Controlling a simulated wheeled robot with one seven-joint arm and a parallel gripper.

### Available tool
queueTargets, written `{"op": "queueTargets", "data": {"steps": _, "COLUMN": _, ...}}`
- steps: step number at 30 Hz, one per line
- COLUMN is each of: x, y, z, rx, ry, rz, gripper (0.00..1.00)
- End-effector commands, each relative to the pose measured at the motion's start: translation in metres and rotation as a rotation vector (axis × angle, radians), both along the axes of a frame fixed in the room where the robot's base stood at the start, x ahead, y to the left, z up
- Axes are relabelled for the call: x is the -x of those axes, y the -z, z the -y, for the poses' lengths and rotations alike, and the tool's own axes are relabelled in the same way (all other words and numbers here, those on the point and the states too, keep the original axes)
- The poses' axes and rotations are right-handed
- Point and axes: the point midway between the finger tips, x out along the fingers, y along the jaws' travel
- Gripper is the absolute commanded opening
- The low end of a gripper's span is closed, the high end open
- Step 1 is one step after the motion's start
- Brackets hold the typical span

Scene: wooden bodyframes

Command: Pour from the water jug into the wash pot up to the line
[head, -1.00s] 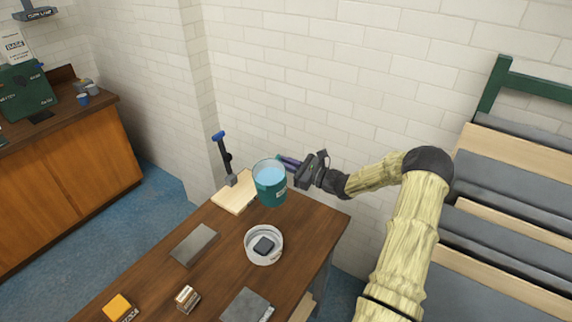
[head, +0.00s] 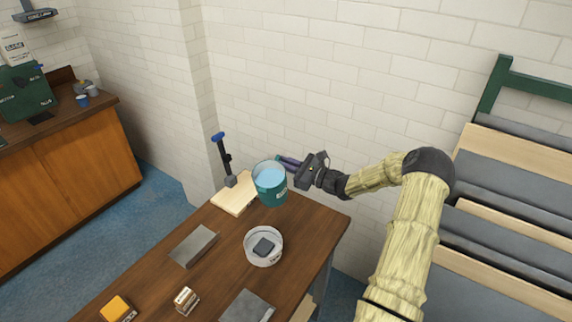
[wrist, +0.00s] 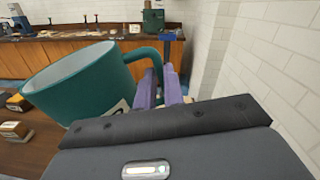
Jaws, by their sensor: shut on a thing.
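The water jug (head: 271,189) is teal, with pale blue water showing inside near its top. It is held up above the far right part of the table, behind the wash pot, and looks nearly upright in the head view. My gripper (head: 289,162) is at its right side, shut on the jug's handle. In the wrist view the purple fingers (wrist: 160,88) close on the handle of the jug (wrist: 85,88). The wash pot (head: 264,258) is a white round bowl on the table with a dark block (head: 263,247) inside. I cannot make out the line in it.
The wooden table (head: 225,265) also holds a pale board (head: 232,200) with a blue-topped upright tool (head: 222,155), grey plates (head: 193,246), a small box (head: 186,299) and a yellow item (head: 117,308). A brick wall stands close behind; a slatted rack (head: 510,215) is at right.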

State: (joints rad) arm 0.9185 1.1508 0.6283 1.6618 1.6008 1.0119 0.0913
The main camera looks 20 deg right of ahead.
Motion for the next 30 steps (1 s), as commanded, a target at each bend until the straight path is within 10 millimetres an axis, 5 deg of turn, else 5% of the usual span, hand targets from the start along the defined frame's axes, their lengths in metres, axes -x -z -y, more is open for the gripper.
{"op": "queueTargets", "data": {"steps": 30, "x": -0.0002, "y": -0.0011, "z": -0.0003, "rx": 0.042, "ry": 0.000, "rz": 0.057, "gripper": 0.00}}
